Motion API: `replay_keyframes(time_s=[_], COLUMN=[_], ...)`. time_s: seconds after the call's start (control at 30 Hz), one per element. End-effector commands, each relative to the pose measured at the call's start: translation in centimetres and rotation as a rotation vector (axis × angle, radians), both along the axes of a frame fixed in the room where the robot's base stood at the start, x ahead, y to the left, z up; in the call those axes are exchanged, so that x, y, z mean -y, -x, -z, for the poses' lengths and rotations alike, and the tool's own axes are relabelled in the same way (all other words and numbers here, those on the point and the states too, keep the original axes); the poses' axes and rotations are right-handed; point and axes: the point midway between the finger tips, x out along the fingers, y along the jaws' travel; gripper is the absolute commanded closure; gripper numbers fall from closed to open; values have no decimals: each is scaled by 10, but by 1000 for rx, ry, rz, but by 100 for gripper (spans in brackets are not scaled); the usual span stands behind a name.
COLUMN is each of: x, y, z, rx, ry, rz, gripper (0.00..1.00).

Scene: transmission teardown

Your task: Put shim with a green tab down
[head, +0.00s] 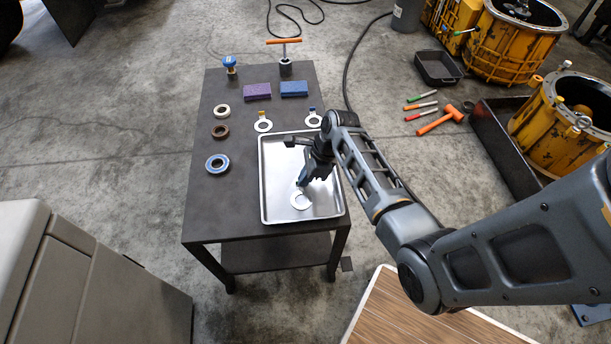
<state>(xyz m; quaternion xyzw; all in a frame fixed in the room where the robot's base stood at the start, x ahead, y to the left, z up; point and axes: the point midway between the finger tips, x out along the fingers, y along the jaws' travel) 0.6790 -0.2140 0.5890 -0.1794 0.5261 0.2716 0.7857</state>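A pale ring-shaped shim (300,203) shows over the floor of a silver metal tray (270,212), in its middle to right part. Its tab is hidden at my gripper, so I cannot see a green colour. My gripper (301,184) points down over the tray, with its fingertips at the far edge of the shim. The fingers are too small and dark to tell whether they are shut on the tab. I cannot tell whether the shim rests on the tray floor or is just above it.
On the dark table (205,200) behind the tray lie a yellow-tabbed shim (263,126) and a blue-tabbed shim (313,121). Purple (257,92) and blue (294,89) blocks lie farther back. The tray's left part is clear.

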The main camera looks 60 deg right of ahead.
Motion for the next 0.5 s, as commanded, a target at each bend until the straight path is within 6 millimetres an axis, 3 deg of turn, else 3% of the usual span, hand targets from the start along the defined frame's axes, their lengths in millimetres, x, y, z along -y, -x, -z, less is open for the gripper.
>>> replay_keyframes(time_s=[0.3,0.5], x=[0,0], y=[0,0], z=[1,0], rx=[0,0], ry=[0,0], rz=[0,0], gripper=[70,70])
